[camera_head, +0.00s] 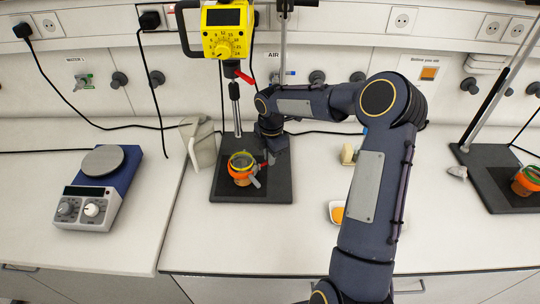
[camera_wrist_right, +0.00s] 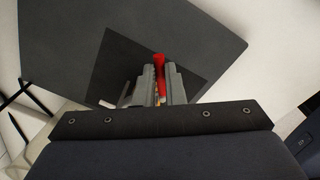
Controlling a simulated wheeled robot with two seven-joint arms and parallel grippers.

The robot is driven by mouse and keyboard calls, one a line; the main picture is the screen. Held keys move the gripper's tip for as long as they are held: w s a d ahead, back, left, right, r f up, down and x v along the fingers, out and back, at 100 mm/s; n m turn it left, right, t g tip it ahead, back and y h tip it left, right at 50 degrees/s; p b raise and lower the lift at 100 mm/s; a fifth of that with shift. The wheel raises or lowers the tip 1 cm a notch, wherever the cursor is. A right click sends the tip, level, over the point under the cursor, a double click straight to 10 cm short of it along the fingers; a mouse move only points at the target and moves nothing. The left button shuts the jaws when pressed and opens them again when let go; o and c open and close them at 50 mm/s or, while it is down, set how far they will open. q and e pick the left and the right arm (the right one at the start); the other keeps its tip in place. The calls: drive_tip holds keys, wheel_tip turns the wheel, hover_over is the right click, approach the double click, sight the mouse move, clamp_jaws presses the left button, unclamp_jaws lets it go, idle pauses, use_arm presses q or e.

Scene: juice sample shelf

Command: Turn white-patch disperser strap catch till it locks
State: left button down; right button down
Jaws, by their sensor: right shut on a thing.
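The yellow disperser (camera_head: 224,32) hangs on its stand, with its metal shaft pointing down. Below it, an orange vessel (camera_head: 240,180) with a yellow-green ring (camera_head: 241,162) around its top stands on the dark base plate. My right gripper (camera_head: 264,168) is at the right side of this vessel. In the right wrist view my right gripper (camera_wrist_right: 161,75) is shut on a narrow red piece (camera_wrist_right: 159,64), which looks like the strap catch. The fingers hide much of it, and I cannot make out its angle or a white patch. My left gripper is not in view.
A blue hotplate stirrer (camera_head: 95,190) stands at left. A pale container (camera_head: 198,145) is beside the base plate (camera_head: 225,190). A small dish (camera_head: 337,212) lies near my right arm. A second stand (camera_head: 490,175) with an orange vessel (camera_head: 526,180) is at far right.

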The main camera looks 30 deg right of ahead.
drive_tip(key=n, duration=0.1)
drive_tip(key=w+n+p, duration=0.1)
drive_tip(key=shift+a+r+n, duration=0.1)
drive_tip(key=shift+n, duration=0.3)
drive_tip(key=n, duration=0.2)
drive_tip(key=shift+w+a+n+p, duration=0.15)
drive_tip(key=shift+w+n+p, duration=0.2)
drive_tip(key=shift+w+n, duration=0.05)
drive_tip(key=n, duration=0.2)
drive_tip(key=shift+w+a+n, duration=0.25)
drive_tip(key=shift+w+n, duration=0.05)
drive_tip(key=shift+w, duration=0.05)
drive_tip(key=shift+w+a+n+y, duration=0.15)
drive_tip(key=shift+w+a+n, duration=0.05)
drive_tip(key=shift+n, duration=0.6)
drive_tip(key=shift+w+a+n+y, duration=0.15)
drive_tip(key=shift+a+n, duration=0.05)
drive_tip(key=shift+n, duration=0.6)
drive_tip(key=c, duration=1.5)
unclamp_jaws()
drive_tip(key=shift+a, duration=0.15)
